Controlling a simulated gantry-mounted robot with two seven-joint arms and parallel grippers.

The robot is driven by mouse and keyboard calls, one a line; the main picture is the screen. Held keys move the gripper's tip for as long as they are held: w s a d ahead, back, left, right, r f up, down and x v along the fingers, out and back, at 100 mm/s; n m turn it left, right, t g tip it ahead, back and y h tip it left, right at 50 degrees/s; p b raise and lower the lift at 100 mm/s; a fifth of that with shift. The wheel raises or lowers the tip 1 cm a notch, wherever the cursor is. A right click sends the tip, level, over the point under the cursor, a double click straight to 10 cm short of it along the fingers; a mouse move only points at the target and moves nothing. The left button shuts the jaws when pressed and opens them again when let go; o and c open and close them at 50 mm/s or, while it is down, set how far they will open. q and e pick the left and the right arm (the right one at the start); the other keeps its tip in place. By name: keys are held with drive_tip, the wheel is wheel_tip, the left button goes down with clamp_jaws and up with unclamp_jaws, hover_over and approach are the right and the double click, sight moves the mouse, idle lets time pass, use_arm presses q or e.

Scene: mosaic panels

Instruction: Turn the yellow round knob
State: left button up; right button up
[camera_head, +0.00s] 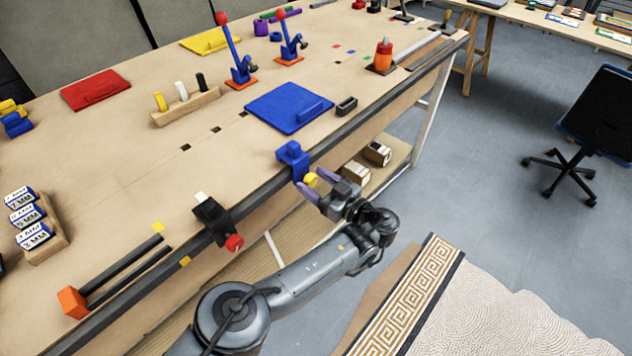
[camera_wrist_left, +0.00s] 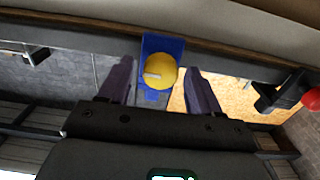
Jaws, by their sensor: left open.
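The yellow round knob (camera_head: 310,180) sits on the front of a blue bracket (camera_head: 292,156) at the table's front edge. In the left wrist view the knob (camera_wrist_left: 160,71) is a yellow disc with a pale bar mark on its left half, on the blue bracket (camera_wrist_left: 150,43). My left gripper (camera_head: 318,183) is open in front of the knob. In the left wrist view its two purple fingers (camera_wrist_left: 160,85) point at the knob, one on each side, with a gap to both. My right gripper is not in view.
A black clamp (camera_head: 212,216) with a red knob (camera_head: 234,243) sits on the same edge, to the left. A blue panel (camera_head: 289,108) lies on the table (camera_head: 150,170) behind the bracket. Boxes (camera_head: 377,153) stand on the lower shelf.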

use_arm(q)
drive_tip(key=c, duration=1)
drive_tip(key=shift+c, duration=0.2)
